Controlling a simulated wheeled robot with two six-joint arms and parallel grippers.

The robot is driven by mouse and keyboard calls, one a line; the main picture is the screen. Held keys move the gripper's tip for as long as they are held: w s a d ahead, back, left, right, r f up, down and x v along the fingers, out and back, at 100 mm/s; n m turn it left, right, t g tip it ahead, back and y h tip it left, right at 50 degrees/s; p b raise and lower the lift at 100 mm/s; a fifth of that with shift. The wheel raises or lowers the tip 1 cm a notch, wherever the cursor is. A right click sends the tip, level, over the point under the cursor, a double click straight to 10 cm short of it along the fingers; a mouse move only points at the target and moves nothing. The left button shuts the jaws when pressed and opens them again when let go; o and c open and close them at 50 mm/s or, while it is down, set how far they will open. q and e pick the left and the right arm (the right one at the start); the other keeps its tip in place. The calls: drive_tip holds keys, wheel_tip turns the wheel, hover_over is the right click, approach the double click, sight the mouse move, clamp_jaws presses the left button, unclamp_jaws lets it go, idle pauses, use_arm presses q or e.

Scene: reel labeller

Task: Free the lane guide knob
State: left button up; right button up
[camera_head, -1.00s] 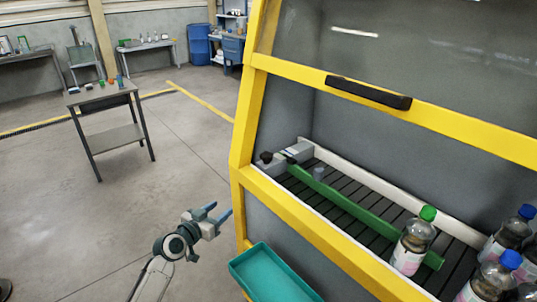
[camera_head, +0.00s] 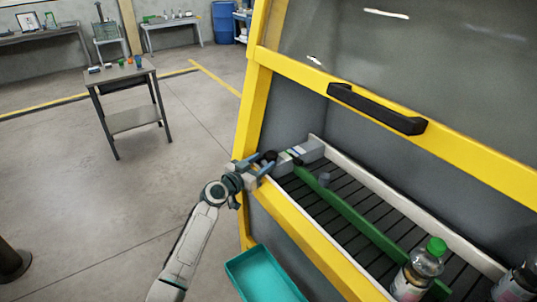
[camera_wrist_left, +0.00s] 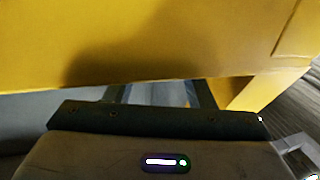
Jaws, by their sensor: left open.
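The green lane guide (camera_head: 350,213) lies along the dark slatted conveyor inside the yellow-framed machine. In the left wrist view, the open fingers (camera_wrist_left: 158,94) point under a yellow beam, and the knob cannot be made out. My right gripper is out of view.
The yellow frame (camera_head: 300,237) borders the opening, and a raised window with a black handle (camera_head: 376,108) hangs above. A bottle with a green cap (camera_head: 418,272) stands on the conveyor. A teal tray (camera_head: 262,275) is outside, below the sill.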

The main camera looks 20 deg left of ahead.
sight(267, 159)
use_arm(q)
drive_tip(key=x, duration=0.3)
drive_tip(key=shift+w+p, duration=0.2)
drive_tip(key=shift+p, duration=0.1)
drive_tip(key=shift+d, duration=0.1)
drive_tip(key=c, duration=0.7)
drive_tip(key=shift+d+r+n+t+y+p, duration=0.1)
drive_tip(key=shift+n+t+y+p, duration=0.2)
drive_tip(key=shift+n+y+p, duration=0.3)
drive_tip(key=shift+y+p, duration=0.35)
drive_tip(key=shift+y, duration=0.25)
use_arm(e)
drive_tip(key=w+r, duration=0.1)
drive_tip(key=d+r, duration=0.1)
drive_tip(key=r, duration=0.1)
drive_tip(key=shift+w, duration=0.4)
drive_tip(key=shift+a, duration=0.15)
use_arm(q)
drive_tip(key=o, duration=0.7)
